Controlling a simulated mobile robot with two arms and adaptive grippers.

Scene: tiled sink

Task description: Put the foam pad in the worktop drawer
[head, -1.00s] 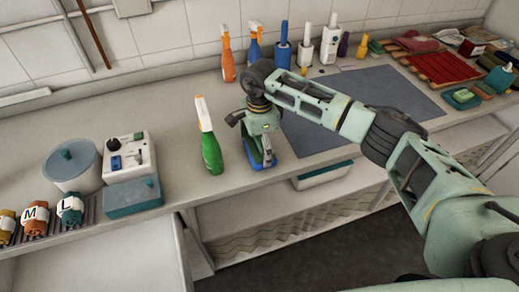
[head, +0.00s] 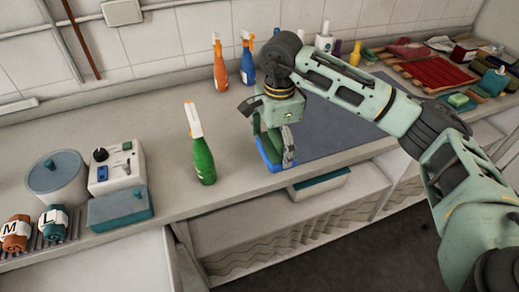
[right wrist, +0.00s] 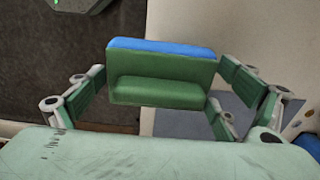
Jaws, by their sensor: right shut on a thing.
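My right gripper (head: 275,140) is shut on the foam pad (head: 268,154), a block with a blue layer and a green layer. In the head view the pad is partly covered by the fingers and appears over the worktop's front edge. The right wrist view shows the pad (right wrist: 162,75) between the fingers, its blue layer at the top of the picture. Below the worktop edge, just right of the gripper, a pale drawer-like box (head: 320,188) with a teal inside sticks out. I cannot tell how far the pad is above the worktop. My left gripper is not in view.
A green spray bottle (head: 202,158) stands on the worktop (head: 85,125) left of the gripper. Orange (head: 220,70) and blue (head: 247,65) spray bottles stand behind. A dark mat (head: 345,130) lies to the right. A teal box (head: 120,210) sits at the front left.

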